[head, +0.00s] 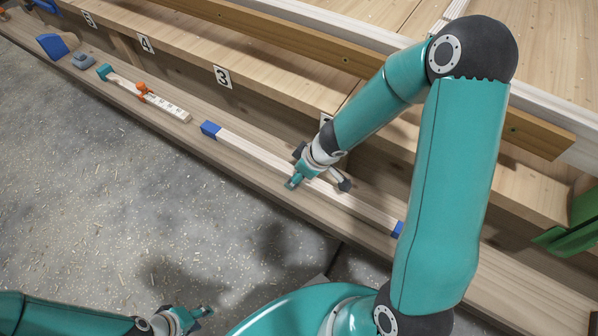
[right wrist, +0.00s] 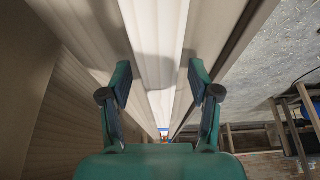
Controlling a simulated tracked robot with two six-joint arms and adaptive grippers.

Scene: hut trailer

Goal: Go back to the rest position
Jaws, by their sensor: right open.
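My left gripper (head: 190,318) is low at the bottom left of the head view, above the concrete floor and apart from the bench. Its fingers are small and seen at a slant, so I cannot tell whether they are open. My right arm crosses the right half of the head view. My right gripper (head: 300,178) is over a long pale wooden bar with blue ends (head: 255,156). In the right wrist view, the right gripper's fingers (right wrist: 160,85) are spread apart, with a long pale strip of wood (right wrist: 157,60) behind the gap. I see nothing clamped between them.
The wooden ledge (head: 190,137) runs diagonally along a framed timber structure with number tags. An orange clamp (head: 142,90), a white marked strip (head: 168,106), a grey item (head: 83,61) and a blue item (head: 54,46) lie farther left.

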